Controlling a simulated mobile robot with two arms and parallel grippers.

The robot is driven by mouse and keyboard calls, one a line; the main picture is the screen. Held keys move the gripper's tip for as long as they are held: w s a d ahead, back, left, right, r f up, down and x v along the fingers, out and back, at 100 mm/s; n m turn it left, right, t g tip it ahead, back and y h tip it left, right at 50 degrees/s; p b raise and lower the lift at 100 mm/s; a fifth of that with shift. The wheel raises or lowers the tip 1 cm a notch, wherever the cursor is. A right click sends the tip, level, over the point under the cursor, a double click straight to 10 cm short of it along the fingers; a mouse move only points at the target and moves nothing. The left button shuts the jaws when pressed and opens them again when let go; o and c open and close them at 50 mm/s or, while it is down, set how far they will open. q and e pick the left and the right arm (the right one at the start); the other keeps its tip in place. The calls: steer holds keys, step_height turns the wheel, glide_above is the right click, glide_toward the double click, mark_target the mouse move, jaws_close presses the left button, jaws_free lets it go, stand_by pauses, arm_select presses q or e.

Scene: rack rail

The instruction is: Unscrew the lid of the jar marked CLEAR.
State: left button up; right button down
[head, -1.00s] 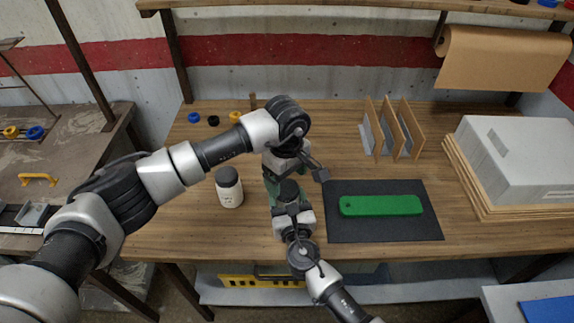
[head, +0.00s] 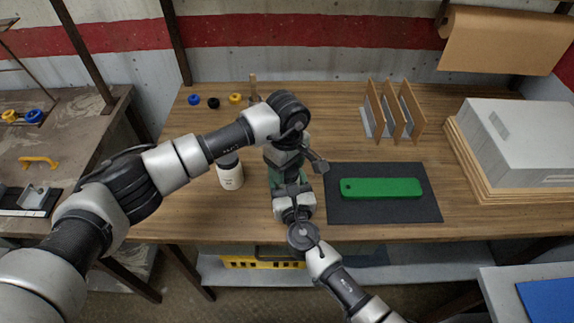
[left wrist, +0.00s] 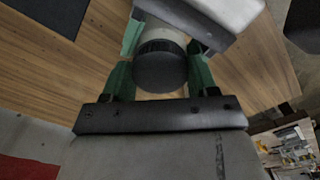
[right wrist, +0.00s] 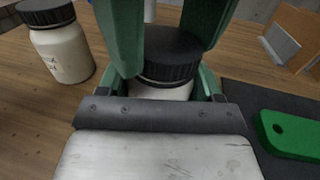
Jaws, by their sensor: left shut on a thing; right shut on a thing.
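A white jar with a black ribbed lid stands between my two grippers. In the left wrist view its lid (left wrist: 160,70) is between the green fingers of my left gripper (left wrist: 160,62), shut on it from above. In the right wrist view the jar's white body (right wrist: 160,90) is held low by my right gripper (right wrist: 168,84), with the left fingers beside the lid above. No marking shows on this held jar. A second white jar (head: 230,175) with a black lid stands to the left on the bench. Its label shows in the right wrist view (right wrist: 62,65) but is too small to read.
A black mat (head: 385,212) with a green bar (head: 381,188) lies to the right. Behind it stands a wooden rack (head: 392,112). A grey box (head: 525,145) sits far right.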

arm_select(q)
steer(key=n, duration=0.3)
steer(key=shift+r, duration=0.1)
steer(key=o, duration=1)
